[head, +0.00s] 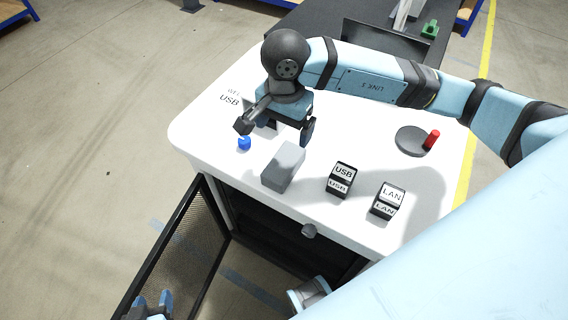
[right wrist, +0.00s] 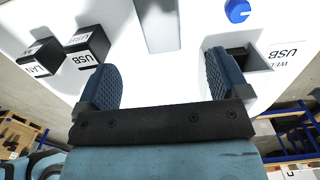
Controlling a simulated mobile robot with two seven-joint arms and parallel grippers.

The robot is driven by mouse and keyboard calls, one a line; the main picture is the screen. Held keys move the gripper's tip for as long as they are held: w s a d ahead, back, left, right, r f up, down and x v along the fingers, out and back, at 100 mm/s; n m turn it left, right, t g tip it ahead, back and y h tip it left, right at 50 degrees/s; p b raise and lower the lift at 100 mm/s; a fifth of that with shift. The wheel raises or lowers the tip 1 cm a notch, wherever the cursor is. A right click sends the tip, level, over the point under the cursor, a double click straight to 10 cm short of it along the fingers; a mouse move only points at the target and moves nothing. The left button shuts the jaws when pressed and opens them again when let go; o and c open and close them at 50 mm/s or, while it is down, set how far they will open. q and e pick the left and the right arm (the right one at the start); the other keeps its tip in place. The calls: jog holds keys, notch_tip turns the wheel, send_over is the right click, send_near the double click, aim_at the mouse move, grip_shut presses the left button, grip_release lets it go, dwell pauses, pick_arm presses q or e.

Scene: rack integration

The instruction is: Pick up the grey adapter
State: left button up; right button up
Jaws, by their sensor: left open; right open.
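The grey adapter (head: 284,166) is a plain grey block standing on the white cabinet top, close to its front edge. It also shows in the right wrist view (right wrist: 157,24), at the top centre. My right gripper (head: 276,128) is just behind the adapter in the head view, open and empty. In the right wrist view its two blue pads (right wrist: 163,80) are wide apart, with the adapter beyond them and lying between their lines. My left gripper (head: 153,302) is low at the bottom left, open, beside the mesh door and away from the adapter.
A black USB block (head: 341,180) and a LAN block (head: 388,201) stand right of the adapter on the white top (head: 215,150). A blue knob (head: 244,143) is to its left. A grey disc with a red handle (head: 432,140) lies further right. The mesh door (head: 180,250) hangs open.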

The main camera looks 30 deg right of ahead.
aim_at(284, 161)
notch_tip(284, 161, down, 8)
jog(key=shift+w+d+r, duration=0.1)
jog(key=f, duration=0.4)
jog(key=shift+s+f, duration=0.25)
jog(key=shift+f, duration=0.6)
jog(key=c, duration=1.2)
pick_arm(q)
jog(key=shift+w+a+f, duration=0.1)
jog(key=shift+a, duration=0.35)
pick_arm(e)
jog(key=shift+w+r, duration=0.1)
